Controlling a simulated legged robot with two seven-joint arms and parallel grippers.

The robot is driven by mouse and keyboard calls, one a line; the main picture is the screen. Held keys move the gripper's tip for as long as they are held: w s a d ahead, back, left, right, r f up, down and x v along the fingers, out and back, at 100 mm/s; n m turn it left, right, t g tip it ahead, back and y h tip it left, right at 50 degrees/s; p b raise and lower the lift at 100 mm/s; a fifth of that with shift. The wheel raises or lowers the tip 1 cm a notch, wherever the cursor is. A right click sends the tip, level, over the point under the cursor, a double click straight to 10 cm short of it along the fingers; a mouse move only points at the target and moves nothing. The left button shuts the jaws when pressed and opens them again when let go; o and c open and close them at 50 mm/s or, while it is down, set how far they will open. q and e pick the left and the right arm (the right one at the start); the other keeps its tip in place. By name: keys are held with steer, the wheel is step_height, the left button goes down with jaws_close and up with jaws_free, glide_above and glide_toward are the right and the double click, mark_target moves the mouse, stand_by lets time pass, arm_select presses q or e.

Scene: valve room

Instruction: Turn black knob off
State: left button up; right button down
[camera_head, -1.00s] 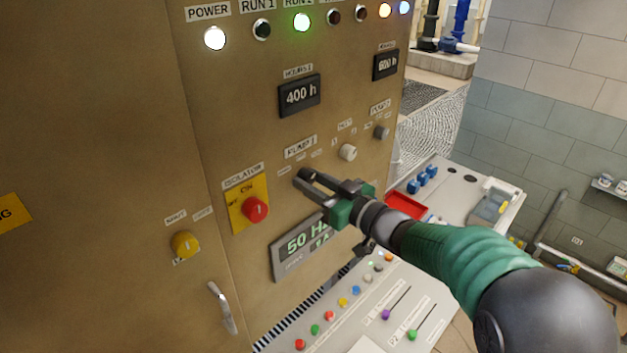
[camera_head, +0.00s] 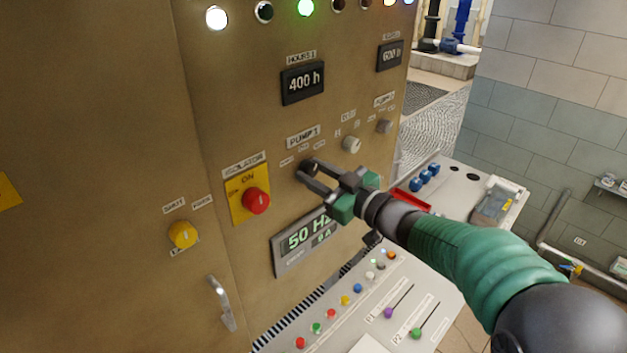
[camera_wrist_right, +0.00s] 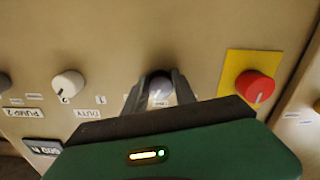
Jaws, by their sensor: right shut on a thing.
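The black knob (camera_head: 309,166) sits on the tan cabinet under the PUMP 1 label, partly hidden by my right gripper (camera_head: 306,171). The gripper's two fingers are shut on the knob, one on each side. In the right wrist view, the knob (camera_wrist_right: 160,84) shows between the fingertips of the right gripper (camera_wrist_right: 158,92). Its face looks dark with a pale grey area there, and its exact pointer angle is hard to tell. My left gripper is not in view.
A red isolator knob (camera_head: 256,201) on a yellow plate is left of the black knob. A white knob (camera_head: 351,144) and a grey knob (camera_head: 384,126) are to its right. The 50 Hz display (camera_head: 300,243) and a sloped console (camera_head: 375,300) with coloured buttons lie below.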

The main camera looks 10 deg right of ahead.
steer(key=n+b, duration=0.3)
steer(key=n, duration=0.1)
steer(key=shift+f+b, duration=0.1)
steer(key=shift+b, duration=0.25)
steer(key=shift+n+b, duration=0.8)
steer(key=shift+n, duration=0.3)
steer(key=c, duration=1)
jaws_free()
steer(key=shift+s+d, duration=0.1)
steer(key=shift+s+r, duration=0.1)
steer(key=shift+r, duration=0.1)
steer(key=shift+d, duration=0.1)
